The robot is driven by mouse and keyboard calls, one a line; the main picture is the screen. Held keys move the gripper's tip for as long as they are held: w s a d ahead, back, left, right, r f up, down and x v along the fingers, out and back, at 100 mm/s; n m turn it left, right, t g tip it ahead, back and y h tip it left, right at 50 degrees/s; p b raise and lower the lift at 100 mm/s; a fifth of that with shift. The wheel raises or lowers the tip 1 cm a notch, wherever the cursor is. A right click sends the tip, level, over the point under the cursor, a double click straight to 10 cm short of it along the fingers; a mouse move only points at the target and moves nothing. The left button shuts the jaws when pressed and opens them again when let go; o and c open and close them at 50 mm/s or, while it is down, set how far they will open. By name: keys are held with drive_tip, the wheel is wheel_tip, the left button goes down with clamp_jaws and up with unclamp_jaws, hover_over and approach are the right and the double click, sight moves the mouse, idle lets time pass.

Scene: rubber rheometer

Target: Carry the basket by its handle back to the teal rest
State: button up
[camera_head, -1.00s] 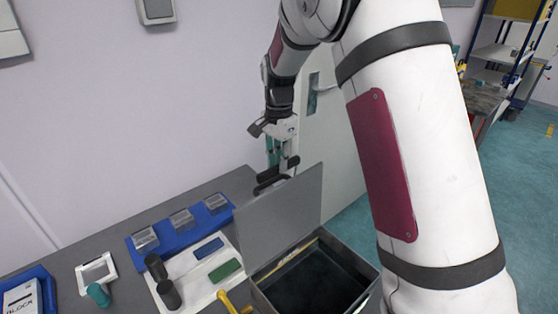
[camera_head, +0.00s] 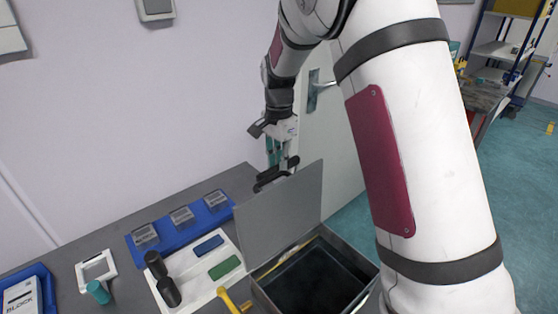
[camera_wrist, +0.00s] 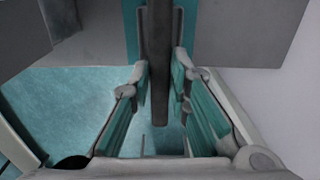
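My gripper (camera_head: 283,160) is above the far edge of the table, behind the raised grey lid, pointing down. In the wrist view its teal-padded fingers (camera_wrist: 161,75) stand on both sides of a dark bar (camera_wrist: 159,45), seemingly the basket's handle, and appear closed on it. Dark pieces (camera_head: 270,178) also show just below the gripper in the head view. The basket's body cannot be made out; the lid hides the area below. A teal upright piece (camera_wrist: 131,25) lies behind the bar in the wrist view; I cannot tell whether it is the teal rest.
An open grey box (camera_head: 345,250) with its lid (camera_head: 285,215) raised stands close by. A white tray (camera_head: 198,292), a blue rack (camera_head: 160,252) and a small white frame (camera_head: 88,272) are on the table to the left. A wall and door are behind; teal floor (camera_head: 525,185) lies right.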

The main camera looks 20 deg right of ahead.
drive_tip(key=o, duration=0.4)
wheel_tip(320, 180, up, 12)
idle(0.5)
idle(0.3)
